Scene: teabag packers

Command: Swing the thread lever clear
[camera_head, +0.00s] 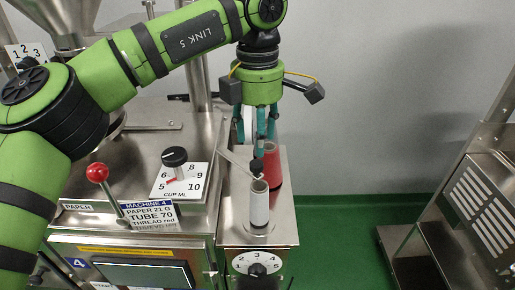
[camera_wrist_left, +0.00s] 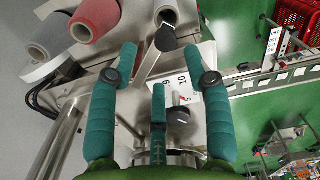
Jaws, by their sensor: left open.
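The thread lever (camera_head: 239,162) is a flat metal bar with a black knob (camera_head: 256,166), on the machine top beside the two spools. The red spool (camera_head: 272,165) stands behind the white-grey spool (camera_head: 259,205). My left gripper (camera_head: 258,138) points down above the lever and red spool, its teal fingers apart and empty. In the left wrist view the lever (camera_wrist_left: 151,62) runs between the fingertips of my gripper (camera_wrist_left: 160,60), its black knob (camera_wrist_left: 165,38) just beyond them. I cannot tell whether a finger touches it. My right gripper is not seen.
A cup dial (camera_head: 180,182), a red-knobbed lever (camera_head: 97,173) and a sign reading "THREAD red" (camera_head: 150,215) are on the machine to the left. A numbered dial (camera_head: 257,264) is below the spools. Green floor (camera_head: 345,245) is free to the right, before a metal frame (camera_head: 480,200).

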